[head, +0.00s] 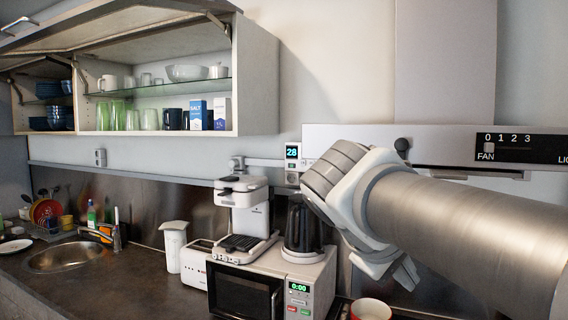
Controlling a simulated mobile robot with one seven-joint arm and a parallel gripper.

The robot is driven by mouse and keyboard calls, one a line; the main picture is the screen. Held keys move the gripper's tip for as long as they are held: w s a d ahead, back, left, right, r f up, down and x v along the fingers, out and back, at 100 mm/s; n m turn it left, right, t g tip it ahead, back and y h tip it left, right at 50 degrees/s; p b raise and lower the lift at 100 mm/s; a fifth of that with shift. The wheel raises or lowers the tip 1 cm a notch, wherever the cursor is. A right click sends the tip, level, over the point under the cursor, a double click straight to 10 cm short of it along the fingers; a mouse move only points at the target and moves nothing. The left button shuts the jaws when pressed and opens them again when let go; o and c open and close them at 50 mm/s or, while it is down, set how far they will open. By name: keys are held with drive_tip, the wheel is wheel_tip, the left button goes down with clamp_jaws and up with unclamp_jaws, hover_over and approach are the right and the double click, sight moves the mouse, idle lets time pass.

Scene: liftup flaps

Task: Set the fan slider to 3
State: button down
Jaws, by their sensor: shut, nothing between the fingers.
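The fan control panel (518,148) is a black strip on the front of the range hood, marked 0 1 2 3 with FAN below. A small pale mark, which may be the slider, sits under the 0 by the FAN label; it is too small to be sure. My arm crosses the right half of the view in front of the hood. My gripper (405,273) shows only in part below my wrist, low and left of the panel and apart from it. It is shut and empty. Its fingertips are mostly hidden.
The range hood (448,140) spans the right wall. A red-rimmed cup (371,309) is below my arm.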

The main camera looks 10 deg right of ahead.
sight(529, 148)
drive_tip(key=w+d+r+m+g+h+b, duration=0.1)
drive_tip(key=w+d+r+h+b, duration=0.15)
drive_tip(key=w+r+h, duration=0.45)
drive_tip(key=w+d+r+h+b, duration=0.2)
drive_tip(key=r+h+b, duration=0.1)
drive_tip(key=r, duration=0.7)
drive_tip(key=x, duration=0.9)
drive_tip(key=shift+w+d+r, duration=0.1)
drive_tip(key=shift+d+r, duration=0.05)
drive_tip(key=shift+d, duration=0.2)
drive_tip(key=shift+s+d, duration=0.75)
drive_tip(key=shift+d, duration=0.2)
drive_tip(key=shift+s+d, duration=0.3)
drive_tip(key=shift+d, duration=0.25)
drive_tip(key=s+d, duration=0.1)
drive_tip(key=d, duration=0.1)
drive_tip(key=s+d+b, duration=0.1)
drive_tip(key=d, duration=0.1)
drive_tip(key=s+d, duration=0.2)
drive_tip(key=shift+d, duration=0.1)
